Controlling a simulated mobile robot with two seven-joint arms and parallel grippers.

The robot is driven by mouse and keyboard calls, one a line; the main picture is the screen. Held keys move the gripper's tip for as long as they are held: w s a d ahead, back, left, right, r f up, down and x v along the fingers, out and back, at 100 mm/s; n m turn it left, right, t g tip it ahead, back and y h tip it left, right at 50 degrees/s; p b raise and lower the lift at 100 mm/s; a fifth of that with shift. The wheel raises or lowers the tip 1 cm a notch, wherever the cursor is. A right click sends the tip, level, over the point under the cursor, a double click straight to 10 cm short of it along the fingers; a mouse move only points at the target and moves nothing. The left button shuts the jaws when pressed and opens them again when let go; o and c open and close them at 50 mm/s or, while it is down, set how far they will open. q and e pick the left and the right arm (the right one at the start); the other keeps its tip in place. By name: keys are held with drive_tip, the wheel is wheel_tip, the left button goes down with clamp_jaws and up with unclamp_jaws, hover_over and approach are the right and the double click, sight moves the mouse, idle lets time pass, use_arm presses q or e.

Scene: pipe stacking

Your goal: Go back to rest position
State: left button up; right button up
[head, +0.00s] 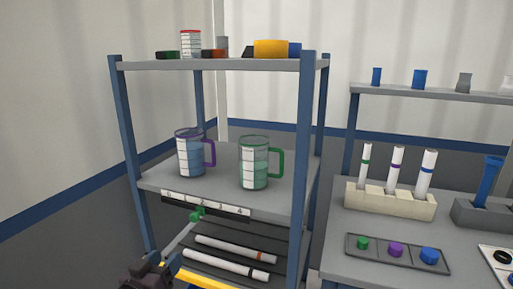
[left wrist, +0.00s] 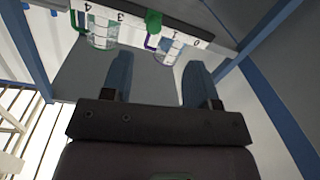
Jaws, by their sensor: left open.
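My left gripper (head: 150,272) is at the bottom left of the head view, partly cut off, in front of the blue-post shelf rack. In the left wrist view its two blue-grey fingers (left wrist: 160,75) stand apart with nothing between them. The view there faces the numbered label strip (left wrist: 200,35) and the two measuring mugs, turned over in the picture. In the head view, the purple-handled mug (head: 190,153) and the green-handled mug (head: 254,163) stand upright on the middle shelf (head: 220,190). My right gripper does not show.
Banded pipes (head: 235,249) lie on the lower shelf, close to my left gripper. A green knob (head: 197,214) sits by the label strip. On the right table, banded tubes (head: 396,168) stand in a beige rack (head: 390,202), behind a tray (head: 375,259) of coloured caps.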

use_arm(q)
drive_tip(key=s+a+f+g+y+p, duration=0.1)
drive_tip(key=s+f, duration=0.4)
drive_tip(key=s, duration=0.5)
drive_tip(key=s+a+f+g+y+p, duration=0.1)
drive_tip(key=s+a+f+g+y, duration=0.1)
drive_tip(key=s+f, duration=0.4)
drive_tip(key=s+a+f+g+y+p, duration=0.1)
drive_tip(key=s+f, duration=0.5)
drive_tip(key=s, duration=1)
drive_tip(key=shift+s+a+f+g+y+p, duration=0.25)
drive_tip(key=shift+a+g+y+p, duration=0.15)
drive_tip(key=shift+a+g+p, duration=0.35)
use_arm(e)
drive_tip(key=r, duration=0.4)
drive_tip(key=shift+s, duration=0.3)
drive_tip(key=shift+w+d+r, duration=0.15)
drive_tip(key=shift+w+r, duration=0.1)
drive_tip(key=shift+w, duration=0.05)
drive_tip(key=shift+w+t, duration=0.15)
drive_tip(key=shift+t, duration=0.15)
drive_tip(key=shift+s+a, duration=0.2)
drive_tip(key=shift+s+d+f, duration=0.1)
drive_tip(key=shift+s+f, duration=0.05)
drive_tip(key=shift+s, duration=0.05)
